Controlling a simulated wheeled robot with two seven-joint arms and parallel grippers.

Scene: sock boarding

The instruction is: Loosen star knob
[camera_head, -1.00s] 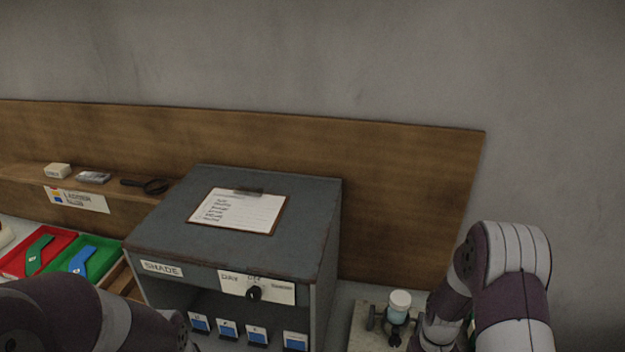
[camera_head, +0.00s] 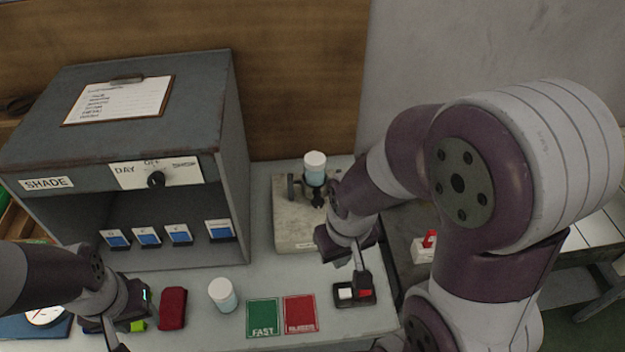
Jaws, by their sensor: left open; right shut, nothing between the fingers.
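A pale fixture block (camera_head: 292,228) stands on the bench right of the grey cabinet and holds a white-capped jar (camera_head: 315,170) in a dark clamp. A small dark part (camera_head: 318,199) below the jar may be the star knob; its shape is too small to tell. My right gripper (camera_head: 360,271) is shut and empty, pointing down in front of the fixture, just above a small black tray (camera_head: 345,302) with a white and a red piece. My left gripper (camera_head: 124,322) is open at the lower left, by a dark red block; its fingertips are partly hidden.
The grey SHADE cabinet (camera_head: 118,140) has a dial (camera_head: 156,179) and several blue-and-white cards. A second white-capped jar (camera_head: 222,294), a dark red block (camera_head: 172,308), a green FAST card (camera_head: 263,317) and a red card (camera_head: 300,314) lie along the front. A red switch (camera_head: 429,239) is at right.

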